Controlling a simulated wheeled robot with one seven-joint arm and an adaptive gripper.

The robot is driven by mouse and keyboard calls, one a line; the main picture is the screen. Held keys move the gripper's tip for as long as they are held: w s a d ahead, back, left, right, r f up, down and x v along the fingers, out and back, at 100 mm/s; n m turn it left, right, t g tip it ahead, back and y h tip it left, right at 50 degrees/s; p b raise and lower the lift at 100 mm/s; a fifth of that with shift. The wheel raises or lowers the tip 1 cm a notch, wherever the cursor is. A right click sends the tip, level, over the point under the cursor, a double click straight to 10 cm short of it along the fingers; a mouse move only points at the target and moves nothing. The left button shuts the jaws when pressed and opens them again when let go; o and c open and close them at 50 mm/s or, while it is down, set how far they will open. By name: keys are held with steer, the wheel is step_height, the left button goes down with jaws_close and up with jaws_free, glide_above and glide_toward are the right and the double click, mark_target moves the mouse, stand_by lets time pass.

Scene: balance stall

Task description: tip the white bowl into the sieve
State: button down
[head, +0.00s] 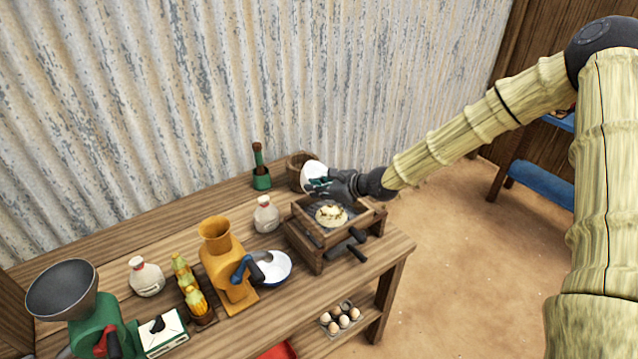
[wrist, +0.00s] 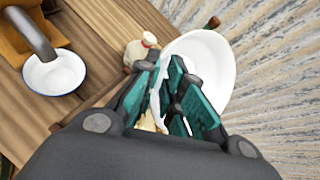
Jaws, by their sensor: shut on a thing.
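The white bowl (head: 312,175) is held tilted on its side by my gripper (head: 322,186), above the back of the sieve. In the wrist view the bowl (wrist: 212,62) shows its pale inside, with its near rim between the green fingers of my gripper (wrist: 172,95). The sieve (head: 298,222) is a wooden box frame with dark handles near the table's right end. A pale yellowish heap (head: 332,215) lies in it. A little pale matter also shows below the fingers in the wrist view.
A white bottle (head: 266,214) stands left of the sieve, and a wooden mortar (head: 297,165) behind it. A yellow grinder (head: 222,262) with a blue-rimmed white basin (head: 271,267) is further left. Eggs (head: 341,318) sit on the lower shelf. Open floor lies to the right.

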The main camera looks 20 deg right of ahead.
steer(key=shift+a+h+p, duration=0.2)
steer(key=shift+h+p, duration=0.15)
steer(key=shift+h, duration=0.05)
steer(key=shift+w+a+f+g+h, duration=0.1)
steer(key=shift+g+h, duration=0.3)
steer(key=shift+g, duration=0.1)
steer(key=shift+f+n, duration=0.1)
steer(key=shift+n, duration=0.2)
steer(key=shift+a+g+h, duration=0.15)
steer(key=shift+g+h, duration=0.15)
steer(key=shift+h, duration=0.3)
steer(key=shift+w+a+h, duration=0.15)
steer(key=shift+h, duration=0.25)
steer(key=shift+w+a+n+g+h+b, duration=0.15)
steer(key=shift+n+g+h+b, duration=0.15)
steer(key=shift+h, duration=0.2)
steer(key=shift+a+n+g+h+b, duration=0.1)
steer(key=shift+a+g+h+b, duration=0.1)
steer(key=shift+g+h, duration=0.25)
steer(key=shift+h, duration=0.35)
steer(key=shift+g, duration=0.25)
